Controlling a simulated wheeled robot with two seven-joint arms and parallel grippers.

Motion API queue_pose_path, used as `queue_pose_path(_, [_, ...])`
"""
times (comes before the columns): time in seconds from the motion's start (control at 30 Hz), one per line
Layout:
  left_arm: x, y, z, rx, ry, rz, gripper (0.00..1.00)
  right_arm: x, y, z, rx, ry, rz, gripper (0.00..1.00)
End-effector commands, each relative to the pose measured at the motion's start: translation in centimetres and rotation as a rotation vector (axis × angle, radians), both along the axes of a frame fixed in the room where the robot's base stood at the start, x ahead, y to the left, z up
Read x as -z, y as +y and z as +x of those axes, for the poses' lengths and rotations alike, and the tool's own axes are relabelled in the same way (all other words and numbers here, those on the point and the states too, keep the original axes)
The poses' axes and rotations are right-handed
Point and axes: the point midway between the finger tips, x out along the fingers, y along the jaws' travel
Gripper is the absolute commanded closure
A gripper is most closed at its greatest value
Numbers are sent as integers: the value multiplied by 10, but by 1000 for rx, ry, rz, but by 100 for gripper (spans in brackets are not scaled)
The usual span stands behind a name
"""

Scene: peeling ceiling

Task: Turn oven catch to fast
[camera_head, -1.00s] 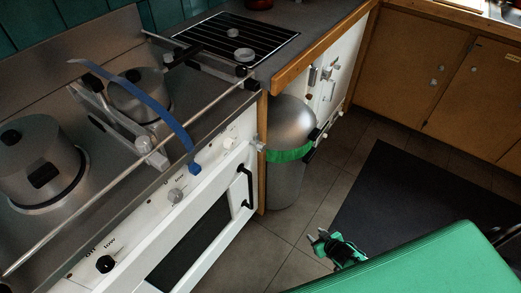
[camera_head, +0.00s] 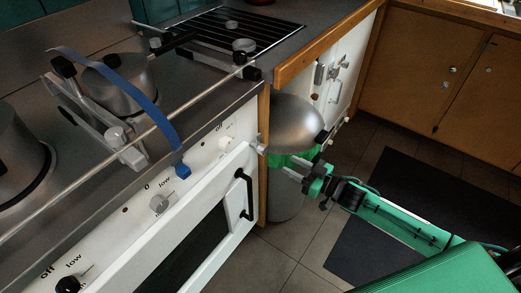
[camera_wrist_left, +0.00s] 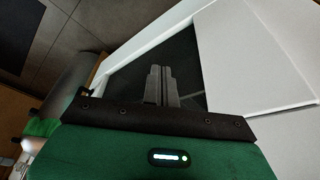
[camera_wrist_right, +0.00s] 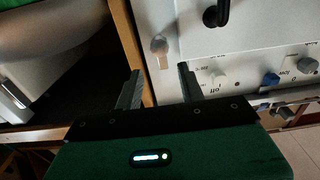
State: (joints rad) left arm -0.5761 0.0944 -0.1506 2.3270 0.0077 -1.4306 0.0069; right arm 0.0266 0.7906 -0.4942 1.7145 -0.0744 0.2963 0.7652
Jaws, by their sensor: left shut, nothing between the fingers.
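The oven catch (camera_head: 260,145) is a small pale piece at the right end of the white stove front, beside the wooden edge. In the right wrist view the catch (camera_wrist_right: 160,48) lies on the white panel, ahead of my fingers and apart from them. My right gripper (camera_head: 306,168) is open and empty, right of the catch; its fingers (camera_wrist_right: 160,84) show spread in its wrist view. My left gripper (camera_wrist_left: 162,84) is shut and empty before a dark panel with a white frame; it is out of the head view.
The black door handle (camera_head: 244,193) stands out near the catch. Knobs, one blue (camera_head: 183,171), line the stove front. A rail (camera_head: 130,146) runs along the stove's front. Floor is open at right.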

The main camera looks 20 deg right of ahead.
Motion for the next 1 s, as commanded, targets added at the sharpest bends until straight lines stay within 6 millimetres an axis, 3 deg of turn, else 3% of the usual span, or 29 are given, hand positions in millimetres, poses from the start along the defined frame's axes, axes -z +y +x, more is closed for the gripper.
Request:
queue_pose_path(0.7, [-9, 1, -2, 0, -12, -1, 100, 0, 68, 89, 4, -1, -1, 61])
queue_pose_path(1.0, [-17, 1, -1, 1, -26, -2, 100, 0, 80, 104, 3, -1, -3, 61])
